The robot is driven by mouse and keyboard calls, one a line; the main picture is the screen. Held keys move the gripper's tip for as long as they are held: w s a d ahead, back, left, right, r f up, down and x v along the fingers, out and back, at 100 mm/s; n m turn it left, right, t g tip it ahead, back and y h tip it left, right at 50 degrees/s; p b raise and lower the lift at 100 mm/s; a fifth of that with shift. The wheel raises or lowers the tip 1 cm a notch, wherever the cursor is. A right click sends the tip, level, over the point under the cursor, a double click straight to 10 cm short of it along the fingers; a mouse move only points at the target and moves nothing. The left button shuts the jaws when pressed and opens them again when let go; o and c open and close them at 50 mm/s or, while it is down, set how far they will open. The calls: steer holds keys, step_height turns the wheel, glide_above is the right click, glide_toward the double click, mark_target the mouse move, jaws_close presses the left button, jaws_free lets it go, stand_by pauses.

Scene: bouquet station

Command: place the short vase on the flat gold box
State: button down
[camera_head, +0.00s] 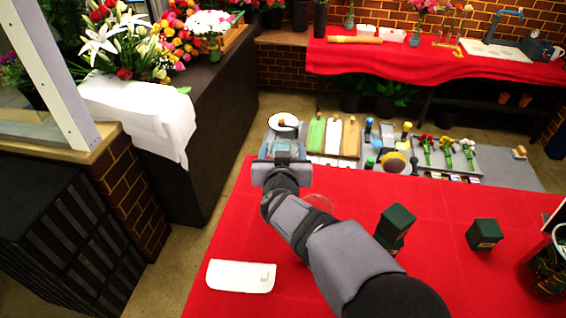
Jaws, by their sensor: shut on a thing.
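My gripper (283,150) is at the far left edge of the red table, pointing away from the camera. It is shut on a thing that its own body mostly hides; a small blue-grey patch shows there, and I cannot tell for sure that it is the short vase. A white round dish (284,121) with a small orange spot lies just beyond the gripper. A clear round glass rim (318,202) shows beside my arm, partly hidden. A long flat gold item (355,39) lies on the back table; I cannot tell whether it is the flat gold box.
Dark green boxes (397,221) (485,234) stand on the red table (440,200), with a white card (240,276) at front left. Beyond are wrapped strips (333,135), several small bottles and a flower tray (480,160). The table's middle right is fairly clear.

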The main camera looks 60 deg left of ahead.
steer(key=shift+f, duration=1.8)
steer(key=shift+c, duration=2.4)
jaws_free()
steer(key=shift+f, duration=0.2)
steer(key=shift+d+r, duration=0.1)
steer(key=shift+r, duration=0.1)
steer(key=b+v, duration=0.3)
steer(key=v, duration=0.9)
